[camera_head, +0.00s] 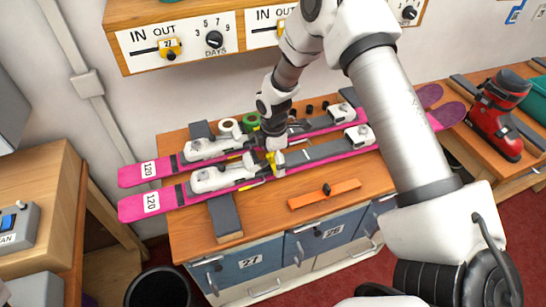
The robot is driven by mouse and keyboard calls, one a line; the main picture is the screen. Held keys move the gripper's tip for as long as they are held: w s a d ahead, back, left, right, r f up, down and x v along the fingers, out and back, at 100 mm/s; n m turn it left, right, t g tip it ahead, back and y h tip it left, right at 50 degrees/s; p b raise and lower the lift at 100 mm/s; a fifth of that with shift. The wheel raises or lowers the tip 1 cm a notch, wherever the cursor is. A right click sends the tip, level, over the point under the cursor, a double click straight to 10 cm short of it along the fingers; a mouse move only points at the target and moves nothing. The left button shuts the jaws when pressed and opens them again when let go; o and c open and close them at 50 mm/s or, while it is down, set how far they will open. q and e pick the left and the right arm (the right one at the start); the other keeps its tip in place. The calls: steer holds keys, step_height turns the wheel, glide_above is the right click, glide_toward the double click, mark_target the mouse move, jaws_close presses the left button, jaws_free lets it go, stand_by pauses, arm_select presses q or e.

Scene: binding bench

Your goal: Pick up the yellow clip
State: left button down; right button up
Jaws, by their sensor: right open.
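A small yellow piece that looks like the yellow clip (276,163) is at the near pink ski (185,195), next to its white binding. My right gripper (273,145) points down right above this yellow piece, with its jaws open. The fingers are small and dark here, so I cannot tell whether they touch the yellow piece or stand around it. The gripper hides part of the far pink ski (150,172). My left gripper is not in view.
The skis lie across the wooden bench (265,225) on dark supports. An orange tool (325,193) lies in front. Green and white rolls (250,121) stand behind. A red boot (497,115) is at right. Above hangs a panel with a yellow slider (168,48). A bin (158,292) stands lower left.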

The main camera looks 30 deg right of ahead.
steer(key=shift+s+r, duration=0.2)
steer(key=shift+s, duration=0.1)
steer(key=c, duration=1.1)
steer(key=shift+f, duration=0.1)
